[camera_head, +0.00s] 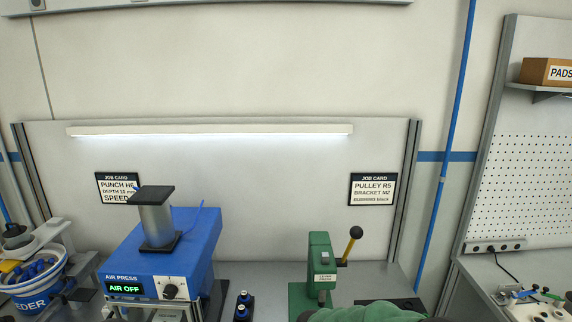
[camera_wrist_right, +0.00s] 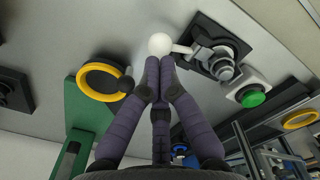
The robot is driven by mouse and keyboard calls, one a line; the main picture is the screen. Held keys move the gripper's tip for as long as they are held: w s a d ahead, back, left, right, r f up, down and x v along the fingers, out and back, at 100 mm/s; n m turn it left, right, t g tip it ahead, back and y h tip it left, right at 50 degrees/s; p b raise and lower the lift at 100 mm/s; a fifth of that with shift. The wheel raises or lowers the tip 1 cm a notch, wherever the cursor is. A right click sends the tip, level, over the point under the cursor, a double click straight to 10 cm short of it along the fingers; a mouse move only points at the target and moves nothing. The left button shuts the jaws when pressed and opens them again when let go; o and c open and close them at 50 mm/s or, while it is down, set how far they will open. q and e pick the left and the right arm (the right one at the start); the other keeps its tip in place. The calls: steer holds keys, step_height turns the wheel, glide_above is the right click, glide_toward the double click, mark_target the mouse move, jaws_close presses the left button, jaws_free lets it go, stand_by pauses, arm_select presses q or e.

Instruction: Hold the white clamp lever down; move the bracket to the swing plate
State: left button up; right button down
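In the right wrist view, the white ball knob (camera_wrist_right: 159,43) of the clamp lever lies just beyond my right fingertips. Its short pale rod (camera_wrist_right: 183,49) runs right to a dark clamp block (camera_wrist_right: 224,68). My right gripper (camera_wrist_right: 160,67) has its purple fingers drawn together at the tips, with nothing seen between them. The tips overlap the knob's near edge; I cannot tell whether they press on it. I cannot make out the bracket or swing plate for certain in either view. My left gripper is in neither view.
A yellow ring (camera_wrist_right: 101,82) on a green base (camera_wrist_right: 88,108) lies left of my fingers. A green button (camera_wrist_right: 253,96) is at right. In the head view, a blue air press (camera_head: 180,250) reads AIR OFF.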

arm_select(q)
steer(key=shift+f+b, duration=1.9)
arm_select(e)
steer(key=shift+d+f, duration=0.2)
steer(key=shift+f, duration=2.8)
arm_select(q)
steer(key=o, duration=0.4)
